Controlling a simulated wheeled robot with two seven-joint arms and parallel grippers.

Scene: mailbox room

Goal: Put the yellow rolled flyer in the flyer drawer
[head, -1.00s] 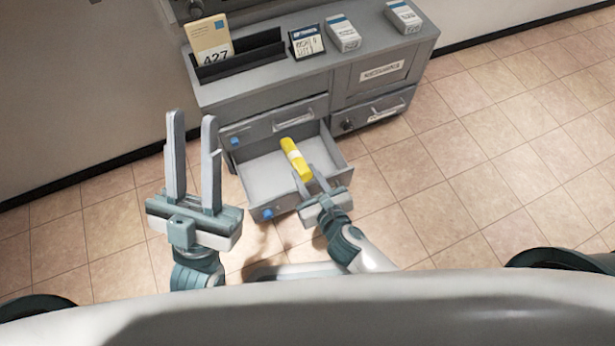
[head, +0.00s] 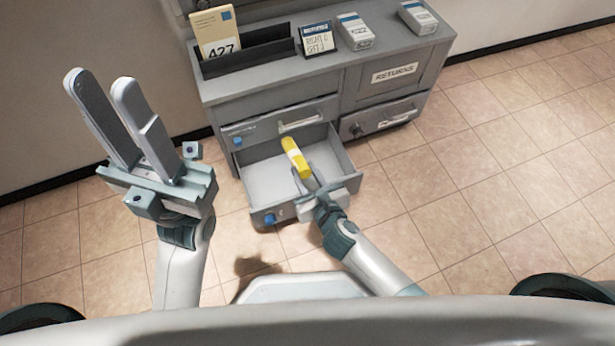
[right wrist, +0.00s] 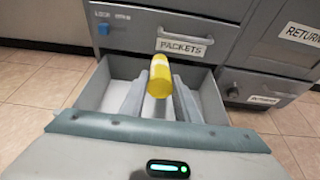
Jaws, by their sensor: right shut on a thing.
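The yellow rolled flyer (head: 295,158) is a short yellow tube with a pale band. My right gripper (head: 312,181) is shut on its near end, over the open lower drawer (head: 260,192). In the right wrist view the flyer (right wrist: 160,76) stands out between the two fingers (right wrist: 160,95), with the drawer (right wrist: 98,84) behind and below. I cannot tell whether the flyer touches the drawer floor. The drawer looks empty inside; its front label is hidden. My left gripper (head: 98,98) is open and empty, left of the cabinet.
The closed drawer above has a "PACKETS" label (right wrist: 181,47). To the right are a "RETURNS" door (head: 392,73) and a closed drawer (head: 385,120). On top stand a black sorter (head: 248,57) with a 427 envelope (head: 216,33), a small sign (head: 318,40) and two boxes.

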